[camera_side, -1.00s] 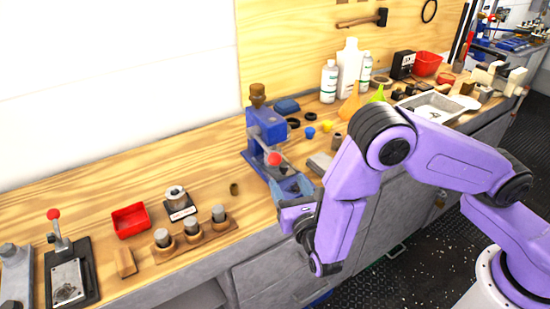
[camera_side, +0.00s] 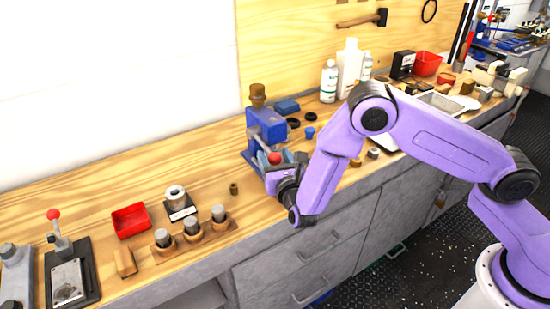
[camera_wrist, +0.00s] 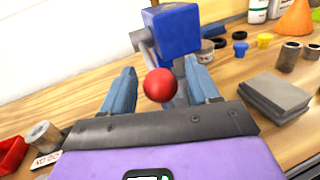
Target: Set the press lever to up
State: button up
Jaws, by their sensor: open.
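The blue press (camera_side: 266,128) stands on the wooden bench, and its blue head also shows in the wrist view (camera_wrist: 174,32). Its lever ends in a red ball knob (camera_side: 274,158), which hangs low in front of the head. In the wrist view the knob (camera_wrist: 160,85) appears between the two blue fingers, with the metal lever arm (camera_wrist: 146,52) running up to the head. My gripper (camera_wrist: 162,90) is open, with a finger on each side of the knob. I cannot tell whether either finger touches it. The press base is mostly hidden behind my gripper.
A grey block stack (camera_wrist: 274,96) lies right of the press. A red tray (camera_side: 130,220) and a wooden holder with metal cylinders (camera_side: 192,236) stand left. A second device with a red-knobbed lever (camera_side: 62,240) is at far left. White bottles (camera_side: 348,68) stand behind.

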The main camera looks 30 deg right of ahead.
aim_at(268, 150)
grip_shut()
jog(key=shift+r, duration=0.15)
jog(key=shift+r+g, duration=0.9)
jog(key=shift+r, duration=0.05)
notch_tip(268, 150, up, 2)
jog(key=shift+w+r+n+g+y, duration=0.15)
jog(key=shift+n+g+y, duration=0.25)
jog(key=shift+g, duration=0.7)
jog(key=r+g, duration=0.1)
jog(key=w+r+g, duration=0.1)
jog(key=r+g, duration=0.1)
jog(key=shift+w+n, duration=0.15)
jog(key=shift+n, duration=0.15)
jog(key=shift+w+r, duration=0.75)
jog(key=shift+r, duration=0.3)
jog(key=shift+w+r, duration=0.65)
jog(key=shift+w, duration=0.1)
jog(key=shift+d, duration=0.1)
